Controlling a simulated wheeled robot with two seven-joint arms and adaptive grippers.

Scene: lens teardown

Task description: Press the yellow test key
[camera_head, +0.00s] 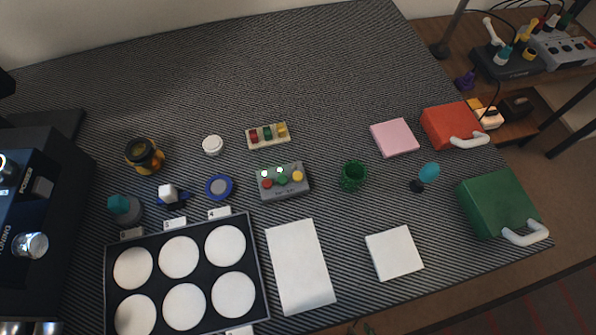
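A grey key box (284,194) sits near the middle of the dark striped table. It has a red key (267,183), a green key (282,179) and a yellow key (297,176) in a row. Small pale round spots show behind the red and green keys. I cannot tell whether any key is pressed. I can make out neither of my grippers in the head view, and nothing covers the yellow key.
Behind the box is a small rack (254,141) with red, green and yellow pieces. A green cup (353,175) stands to its right, a blue-rimmed disc (219,187) to its left. A white sheet (300,266) and black tray (176,232) lie in front.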

